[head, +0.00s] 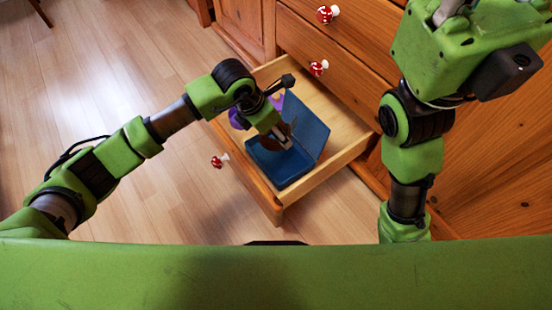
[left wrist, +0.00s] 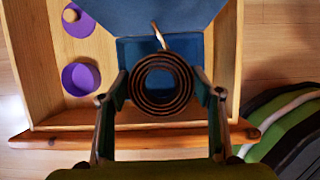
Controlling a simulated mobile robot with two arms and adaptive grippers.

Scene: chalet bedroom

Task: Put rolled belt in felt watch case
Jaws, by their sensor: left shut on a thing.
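The blue felt watch case (head: 285,168) lies in the pulled-out drawer with its lid (head: 306,122) standing open. My left gripper (head: 280,138) is over the case, pointing down. In the left wrist view, the gripper (left wrist: 161,92) is shut on the rolled belt (left wrist: 161,108), a dark brown coil held between the two fingers. Blue of the case (left wrist: 128,52) shows behind the coil and through its hole. The gap between belt and case floor is hard to judge.
The wooden drawer (head: 240,180) has a purple cup (left wrist: 82,78) and a purple round piece with a wooden knob (left wrist: 78,20) left of the case in the wrist view. Red mushroom-shaped knobs (head: 319,68) stick out from the dresser. The wooden floor (head: 110,70) at left is clear.

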